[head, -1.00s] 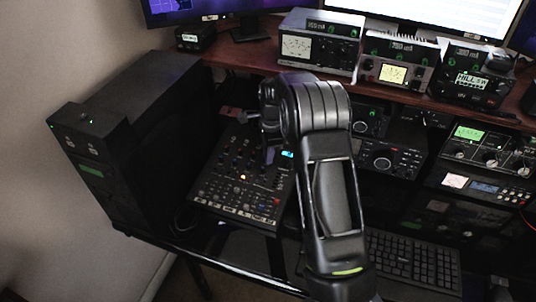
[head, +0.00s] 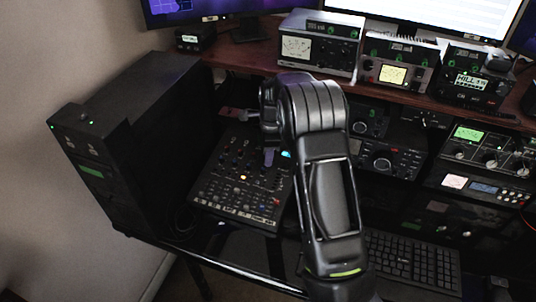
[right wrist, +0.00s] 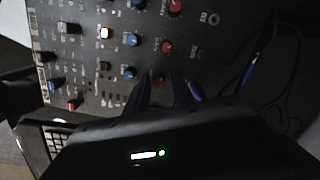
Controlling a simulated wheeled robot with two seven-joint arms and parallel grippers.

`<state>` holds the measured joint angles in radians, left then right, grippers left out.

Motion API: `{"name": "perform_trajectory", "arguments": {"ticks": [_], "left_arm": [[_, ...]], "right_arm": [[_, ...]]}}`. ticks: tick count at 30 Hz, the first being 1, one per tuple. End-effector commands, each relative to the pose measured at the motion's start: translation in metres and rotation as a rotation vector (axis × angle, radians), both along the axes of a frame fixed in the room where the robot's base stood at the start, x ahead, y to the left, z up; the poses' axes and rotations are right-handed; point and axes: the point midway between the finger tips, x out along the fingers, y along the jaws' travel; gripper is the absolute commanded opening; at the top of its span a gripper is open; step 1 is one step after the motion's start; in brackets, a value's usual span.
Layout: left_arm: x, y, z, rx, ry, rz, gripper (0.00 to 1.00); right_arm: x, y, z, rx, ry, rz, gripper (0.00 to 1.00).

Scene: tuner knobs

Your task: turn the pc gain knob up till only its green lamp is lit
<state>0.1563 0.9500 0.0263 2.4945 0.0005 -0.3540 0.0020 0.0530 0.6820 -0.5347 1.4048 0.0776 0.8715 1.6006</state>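The mixer panel (head: 232,205) lies on the desk, covered with small red, blue and black knobs; its labels are too small to read. My right gripper (head: 268,158) points down at the mixer's right side. In the right wrist view its two dark fingers (right wrist: 164,92) stand at the panel, on either side of a small knob (right wrist: 160,78) that they partly cover. Whether they grip it is unclear. A lit amber-white lamp (right wrist: 105,33) shows on the panel, also in the head view (head: 243,178). No green lamp shows clearly on the mixer. My left gripper is out of view.
A black PC tower (head: 140,130) stands left of the mixer. A keyboard (head: 415,262) lies to the right. Radio units (head: 385,160) fill the back right, below a wooden shelf (head: 240,57). A cable (right wrist: 248,75) runs beside the panel.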

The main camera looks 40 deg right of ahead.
Motion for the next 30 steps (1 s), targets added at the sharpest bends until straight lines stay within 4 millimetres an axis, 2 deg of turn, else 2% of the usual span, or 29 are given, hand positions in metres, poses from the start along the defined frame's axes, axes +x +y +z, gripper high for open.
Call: {"name": "perform_trajectory", "arguments": {"ticks": [3,10,14,24,30], "left_arm": [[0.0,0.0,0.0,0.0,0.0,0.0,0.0],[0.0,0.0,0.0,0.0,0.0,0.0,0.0],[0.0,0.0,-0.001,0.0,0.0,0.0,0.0],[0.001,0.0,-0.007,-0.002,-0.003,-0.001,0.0],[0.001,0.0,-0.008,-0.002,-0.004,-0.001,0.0]], "right_arm": [[0.0,0.0,0.0,0.001,0.001,0.0,0.37],[0.0,0.0,0.0,0.001,0.002,0.0,0.37],[-0.001,0.0,0.007,0.0,0.0,0.001,0.37],[-0.005,0.0,0.059,-0.001,-0.003,0.002,0.37],[-0.008,0.0,0.076,0.001,0.001,0.0,0.37]]}}
